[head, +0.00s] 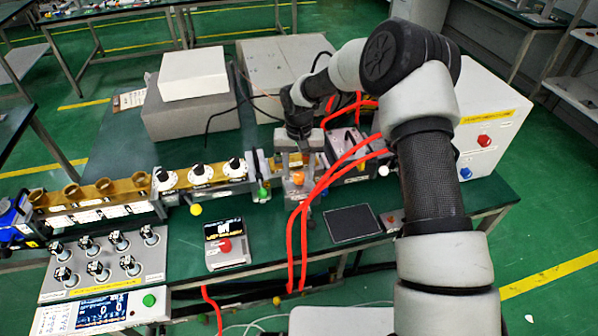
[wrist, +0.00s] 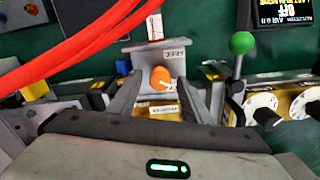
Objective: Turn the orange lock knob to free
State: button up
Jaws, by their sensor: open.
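The orange lock knob (wrist: 161,78) sits on a grey block (wrist: 150,54) with a small label above it in the wrist view. A white mark on the knob points toward the lower right. In the head view the orange knob (head: 298,178) shows between my gripper's fingers. My gripper (wrist: 166,92) is open, with one dark finger on each side of the knob. I cannot tell whether either finger touches it. The gripper (head: 300,190) also shows in the head view, pointing down over the bench.
Red hoses (head: 304,230) run close beside my gripper and cross the wrist view's upper left (wrist: 80,50). A green ball-topped lever (wrist: 242,43) stands right of the knob. White dials (head: 201,173) and a display with a red button (head: 226,246) lie to the left.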

jog(key=shift+f, duration=0.2)
jog(key=c, duration=1)
jog(key=shift+c, duration=0.2)
jog(key=shift+n, duration=0.3)
jog(key=n+b, duration=0.2)
jog(key=n, duration=0.3)
jog(key=n+b, duration=0.1)
jog(key=n, duration=0.5)
jog(key=shift+n, duration=0.3)
jog(key=o, duration=1)
